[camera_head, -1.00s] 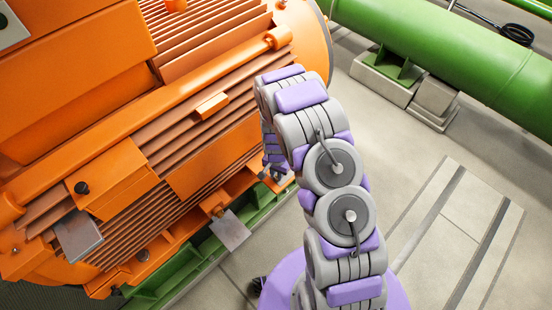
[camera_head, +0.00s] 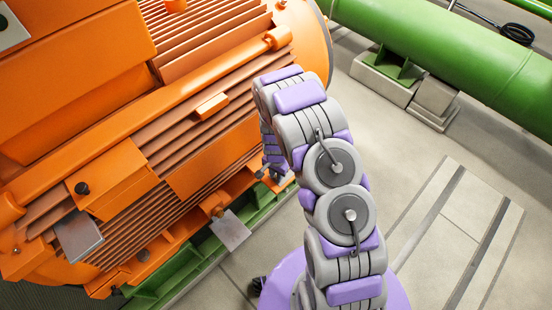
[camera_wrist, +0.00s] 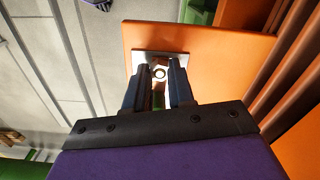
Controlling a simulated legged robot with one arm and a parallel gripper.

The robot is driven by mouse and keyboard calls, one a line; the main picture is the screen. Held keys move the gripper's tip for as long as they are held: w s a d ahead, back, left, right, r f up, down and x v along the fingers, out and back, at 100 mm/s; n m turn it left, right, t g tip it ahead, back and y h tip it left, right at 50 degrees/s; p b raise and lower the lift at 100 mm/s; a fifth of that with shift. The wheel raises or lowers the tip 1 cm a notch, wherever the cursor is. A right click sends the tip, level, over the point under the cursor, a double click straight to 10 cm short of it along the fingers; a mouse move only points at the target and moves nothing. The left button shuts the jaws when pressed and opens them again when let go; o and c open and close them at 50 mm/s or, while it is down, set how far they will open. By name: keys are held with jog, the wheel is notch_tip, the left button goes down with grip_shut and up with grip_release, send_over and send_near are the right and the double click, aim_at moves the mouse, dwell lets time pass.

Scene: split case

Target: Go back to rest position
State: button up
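My gripper (camera_wrist: 161,68) shows in the wrist view with its two dark fingers apart and a gap between them. A small round bolt or hole (camera_wrist: 160,73) shows in that gap, on a pale metal plate (camera_wrist: 143,58) fixed to an orange surface. I cannot tell how far the fingertips are from the plate. In the head view my gripper (camera_head: 276,171) is small and partly hidden by my bent arm, close to the lower right side of the large orange motor (camera_head: 120,150).
The orange motor fills the left of the head view, on a green base (camera_head: 175,272). Metal plates (camera_head: 231,230) stick out along its lower edge. A thick green pipe (camera_head: 460,60) runs across the upper right. The grey floor (camera_head: 440,190) at the right is clear.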

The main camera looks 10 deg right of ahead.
jog(key=o, duration=0.5)
jog(key=shift+a, duration=0.2)
jog(key=shift+c, duration=0.2)
jog(key=shift+d, duration=0.2)
jog(key=shift+w+r, duration=0.1)
jog(key=shift+r, duration=0.3)
jog(key=s+r+n+b, duration=0.15)
jog(key=s+r, duration=0.35)
jog(key=r, duration=0.7)
jog(key=s+r+n+b, duration=0.1)
jog(key=s+r+n, duration=0.25)
jog(key=r, duration=0.85)
jog(key=s+r+n+g+b, duration=0.1)
jog(key=s+r, duration=0.4)
jog(key=s, duration=0.7)
jog(key=s+r+n+b, duration=0.1)
jog(key=s+r+n, duration=0.2)
jog(key=s, duration=0.9)
notch_tip(320, 180, up, 3)
jog(key=shift+s+r+g, duration=0.2)
jog(key=shift+s+g, duration=0.2)
